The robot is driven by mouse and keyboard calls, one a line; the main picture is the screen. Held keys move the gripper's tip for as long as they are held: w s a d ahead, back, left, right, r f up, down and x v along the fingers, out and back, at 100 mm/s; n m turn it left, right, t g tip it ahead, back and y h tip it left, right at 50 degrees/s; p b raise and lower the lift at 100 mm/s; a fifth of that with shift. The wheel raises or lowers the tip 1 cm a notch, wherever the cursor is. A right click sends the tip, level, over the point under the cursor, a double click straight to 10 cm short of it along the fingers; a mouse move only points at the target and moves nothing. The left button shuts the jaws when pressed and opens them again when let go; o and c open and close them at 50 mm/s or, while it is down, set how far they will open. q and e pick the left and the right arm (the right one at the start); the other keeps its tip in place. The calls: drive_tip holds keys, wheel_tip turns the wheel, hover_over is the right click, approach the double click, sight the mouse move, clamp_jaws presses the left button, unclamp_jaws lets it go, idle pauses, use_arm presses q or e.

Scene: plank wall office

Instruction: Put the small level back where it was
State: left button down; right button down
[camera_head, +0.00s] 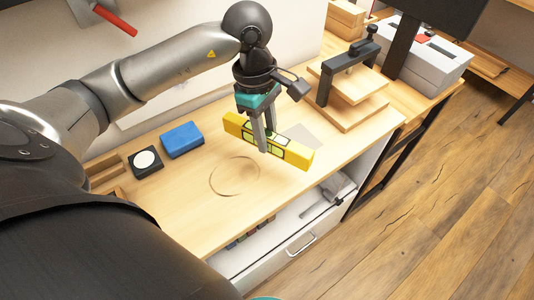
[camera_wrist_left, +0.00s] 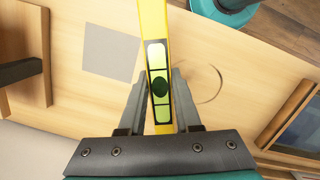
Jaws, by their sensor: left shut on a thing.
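The small level (camera_head: 296,153) is a yellow bar with green windows. My left gripper (camera_head: 266,147) is shut on it near its middle, with one finger on each side. In the left wrist view the level (camera_wrist_left: 153,30) runs lengthwise between the fingers of my left gripper (camera_wrist_left: 159,108). The level appears to be above the wooden worktop (camera_head: 190,210); I cannot tell the exact gap. A grey flat square (camera_head: 302,135) lies just behind it, and it also shows in the left wrist view (camera_wrist_left: 110,53). My right gripper is not in view.
A thin ring mark (camera_head: 213,188) is on the worktop. A blue block (camera_head: 182,140) and a black block with a white disc (camera_head: 146,162) stand at left. A wooden stand with a dark clamp (camera_head: 325,88) is at the back right. A drawer below is open.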

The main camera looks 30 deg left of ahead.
sight(267, 164)
use_arm(q)
wheel_tip(267, 164, down, 2)
drive_tip(key=shift+f, duration=0.25)
wheel_tip(267, 164, down, 4)
drive_tip(key=shift+r+b, duration=0.25)
drive_tip(key=shift+b, duration=0.25)
drive_tip(key=shift+f, duration=0.2)
drive_tip(key=shift+r, duration=0.1)
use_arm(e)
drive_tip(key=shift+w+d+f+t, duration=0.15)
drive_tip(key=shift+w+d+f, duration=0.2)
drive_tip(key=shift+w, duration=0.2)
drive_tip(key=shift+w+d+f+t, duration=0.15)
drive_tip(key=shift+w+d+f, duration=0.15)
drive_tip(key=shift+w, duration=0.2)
use_arm(q)
drive_tip(key=c, duration=0.6)
unclamp_jaws()
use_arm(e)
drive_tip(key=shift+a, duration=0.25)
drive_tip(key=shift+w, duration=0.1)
